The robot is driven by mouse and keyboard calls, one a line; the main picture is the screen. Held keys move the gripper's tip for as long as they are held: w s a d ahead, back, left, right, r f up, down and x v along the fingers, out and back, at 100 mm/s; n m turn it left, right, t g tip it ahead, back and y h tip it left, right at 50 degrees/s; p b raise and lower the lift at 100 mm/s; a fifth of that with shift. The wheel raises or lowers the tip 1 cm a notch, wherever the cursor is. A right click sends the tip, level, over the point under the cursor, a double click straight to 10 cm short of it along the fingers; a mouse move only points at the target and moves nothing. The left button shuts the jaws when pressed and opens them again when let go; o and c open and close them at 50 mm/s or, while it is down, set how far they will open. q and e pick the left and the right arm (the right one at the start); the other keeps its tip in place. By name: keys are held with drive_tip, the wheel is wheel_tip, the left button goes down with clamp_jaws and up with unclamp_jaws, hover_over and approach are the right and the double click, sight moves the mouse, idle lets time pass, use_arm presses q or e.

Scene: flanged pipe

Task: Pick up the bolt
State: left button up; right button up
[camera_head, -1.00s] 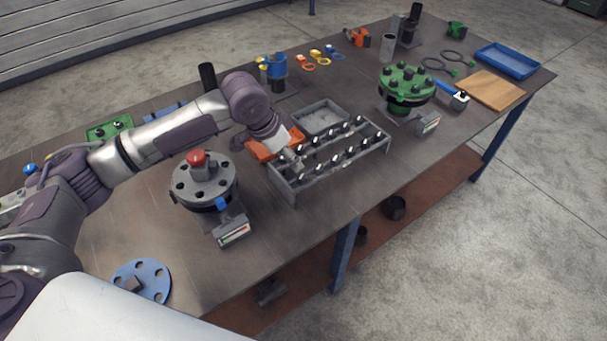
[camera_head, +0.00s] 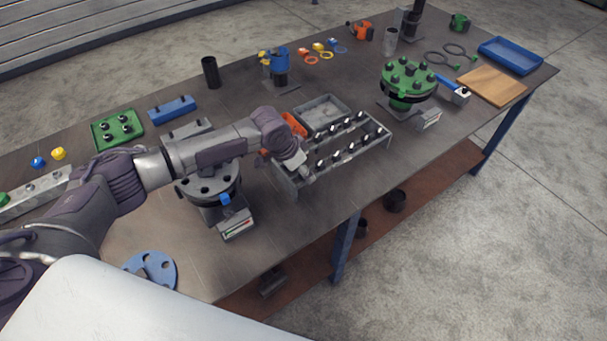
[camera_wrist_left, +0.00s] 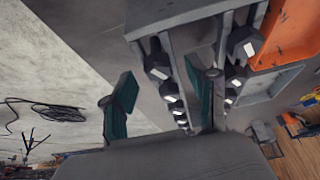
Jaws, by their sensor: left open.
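A grey rack (camera_head: 352,158) on the table holds two rows of dark bolts with bright, pale ends (camera_head: 349,146). My left gripper (camera_head: 305,172) is at the rack's near left end in the head view, partly hidden by its own wrist. In the left wrist view its two teal fingers (camera_wrist_left: 161,80) are spread apart and empty. One row of bolts (camera_wrist_left: 158,68) shows between the fingers. The other row (camera_wrist_left: 240,46) lies outside the right finger, which is between the rows in the picture. I cannot tell whether a finger touches a bolt. My right gripper is not in view.
A grey bin (camera_head: 322,112) and an orange bin (camera_head: 294,124) stand behind the rack. A dark flanged pipe (camera_head: 212,184) is close under my left forearm. A green flange (camera_head: 408,78) stands to the right. The table's front edge runs close before the rack.

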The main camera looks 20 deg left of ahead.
use_arm(q)
clamp_jaws()
drive_tip(key=shift+r, duration=0.15)
